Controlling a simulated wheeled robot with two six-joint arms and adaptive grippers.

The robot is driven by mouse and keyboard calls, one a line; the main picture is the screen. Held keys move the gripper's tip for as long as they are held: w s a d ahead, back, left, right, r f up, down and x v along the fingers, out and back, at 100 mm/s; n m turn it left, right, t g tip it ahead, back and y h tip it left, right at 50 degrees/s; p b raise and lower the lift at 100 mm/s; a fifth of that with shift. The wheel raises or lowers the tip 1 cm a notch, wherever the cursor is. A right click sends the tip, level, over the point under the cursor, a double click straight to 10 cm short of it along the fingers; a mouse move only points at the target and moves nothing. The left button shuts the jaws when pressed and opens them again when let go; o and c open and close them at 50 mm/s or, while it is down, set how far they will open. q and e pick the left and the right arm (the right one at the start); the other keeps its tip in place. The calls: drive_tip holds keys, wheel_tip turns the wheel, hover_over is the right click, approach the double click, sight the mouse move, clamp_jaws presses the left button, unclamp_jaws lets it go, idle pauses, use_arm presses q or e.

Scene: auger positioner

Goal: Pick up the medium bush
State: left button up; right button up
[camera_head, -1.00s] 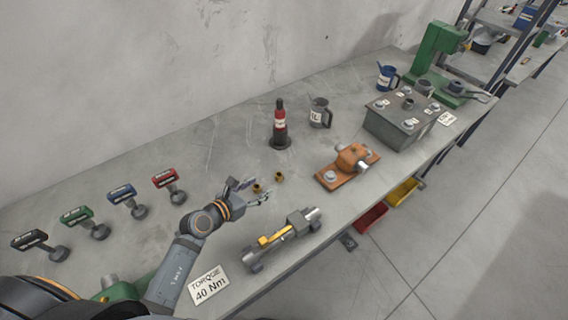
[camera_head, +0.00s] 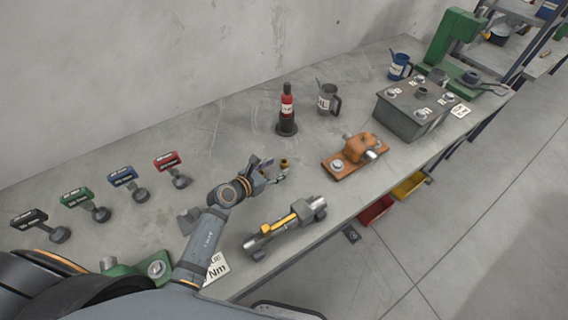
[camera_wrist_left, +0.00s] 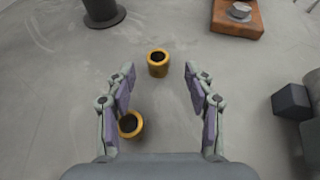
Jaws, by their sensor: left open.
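Two small brass bushes stand on the grey bench. One bush (camera_wrist_left: 158,63) shows in the left wrist view just ahead of and between the fingertips, and in the head view (camera_head: 284,162) right by the fingers. The other bush (camera_wrist_left: 130,125) is nearer the palm, beside the left finger; my gripper hides it in the head view. I cannot tell from their looks which is the medium one. My left gripper (camera_head: 274,172) is open and empty, with its fingers (camera_wrist_left: 160,76) spread wide above the bench. My right gripper is not in view.
A red bottle (camera_head: 287,106) on a dark base and a grey mug (camera_head: 328,100) stand behind. An orange fixture (camera_head: 358,150) is to the right. A grey shaft tool with a yellow part (camera_head: 290,221) lies in front. Labelled gauges (camera_head: 130,182) stand at left.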

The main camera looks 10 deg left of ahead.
sight(281, 165)
use_arm(q)
drive_tip(key=x, duration=0.4)
drive_tip(key=shift+w+f, duration=0.2)
drive_tip(key=shift+f, duration=0.1)
drive_tip(key=shift+s+r, duration=0.1)
drive_tip(key=c, duration=0.4)
clamp_jaws()
